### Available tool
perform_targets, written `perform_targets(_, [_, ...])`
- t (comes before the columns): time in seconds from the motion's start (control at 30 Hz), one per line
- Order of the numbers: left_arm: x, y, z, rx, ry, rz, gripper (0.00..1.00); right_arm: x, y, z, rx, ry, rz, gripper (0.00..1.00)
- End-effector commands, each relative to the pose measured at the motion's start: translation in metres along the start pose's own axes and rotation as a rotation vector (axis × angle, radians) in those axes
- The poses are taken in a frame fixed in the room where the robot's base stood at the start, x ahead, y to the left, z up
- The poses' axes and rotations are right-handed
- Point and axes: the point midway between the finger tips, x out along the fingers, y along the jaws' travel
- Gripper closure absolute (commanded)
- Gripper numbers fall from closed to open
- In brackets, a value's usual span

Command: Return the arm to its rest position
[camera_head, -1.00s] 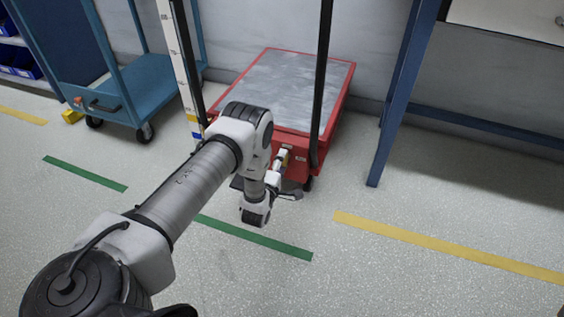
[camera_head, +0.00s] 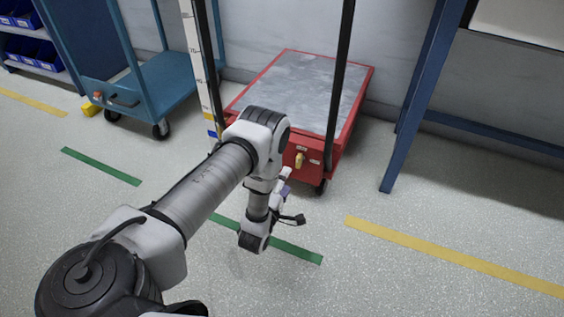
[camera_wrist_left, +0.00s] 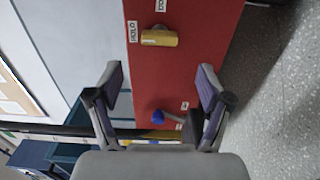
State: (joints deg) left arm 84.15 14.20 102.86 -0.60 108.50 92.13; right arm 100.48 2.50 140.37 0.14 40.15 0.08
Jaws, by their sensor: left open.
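My left arm reaches in from the left in the head view, bent down at the wrist. My left gripper (camera_head: 288,188) is in front of the red cart, apart from it and partly hidden by my wrist. In the left wrist view its two fingers (camera_wrist_left: 160,78) are spread wide with nothing held between them. The red cart (camera_head: 322,172) has a grey top and a yellow knob (camera_head: 300,160) on its front. The yellow knob also shows in the left wrist view (camera_wrist_left: 158,38), beyond the fingertips, with a blue knob (camera_wrist_left: 157,117) on the same red face. My right gripper is out of view.
A blue trolley (camera_head: 165,82) stands at the left, near shelves with blue bins (camera_head: 35,54). A blue table leg (camera_head: 410,120) stands right of the cart. Green (camera_head: 100,166) and yellow (camera_head: 450,256) floor stripes cross the clear floor in front.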

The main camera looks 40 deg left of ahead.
Motion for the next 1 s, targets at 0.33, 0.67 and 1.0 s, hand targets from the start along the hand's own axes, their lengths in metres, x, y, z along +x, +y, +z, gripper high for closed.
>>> perform_targets(0.33, [-0.038,0.0,0.0,0.0,0.0,-0.002,0.21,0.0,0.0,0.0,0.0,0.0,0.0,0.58])
perform_targets(0.67, [-0.037,0.0,0.0,0.0,0.0,-0.001,0.21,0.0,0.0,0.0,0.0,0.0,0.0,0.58])
perform_targets(1.0, [-0.016,0.072,0.029,-0.024,-0.04,0.053,0.21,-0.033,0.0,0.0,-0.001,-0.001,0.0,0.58])
